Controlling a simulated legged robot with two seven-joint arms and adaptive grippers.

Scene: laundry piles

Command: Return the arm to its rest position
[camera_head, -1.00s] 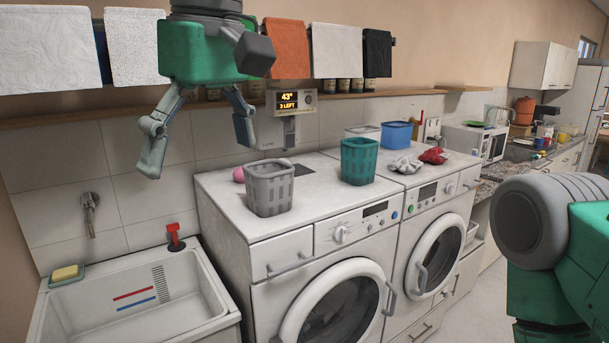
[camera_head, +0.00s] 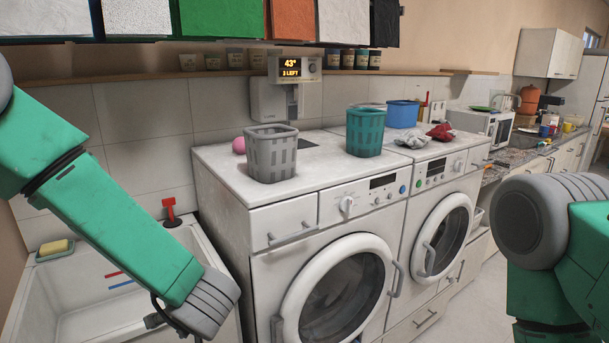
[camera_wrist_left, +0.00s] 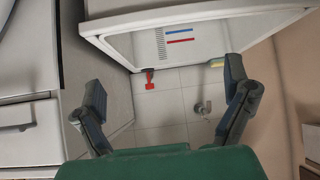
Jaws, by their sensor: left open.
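My left arm (camera_head: 105,215) comes in from the left, green with dark grey joints, and slants down in front of the white sink (camera_head: 100,307). Its gripper is mostly hidden behind the wrist end at the bottom of the head view. In the left wrist view the left gripper (camera_wrist_left: 165,78) has its two dark fingers spread wide, with nothing between them. The sink (camera_wrist_left: 215,18) lies beyond the fingers. My right arm (camera_head: 565,230) shows at the right edge; its gripper is out of view.
Two front-load washers (camera_head: 340,285) stand right of the sink, with a grey basket (camera_head: 271,155), teal basket (camera_head: 365,133), blue bin (camera_head: 403,114), pink ball (camera_head: 239,145) and crumpled cloths (camera_head: 411,140) on top. A red-handled item (camera_head: 170,210) stands by the sink.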

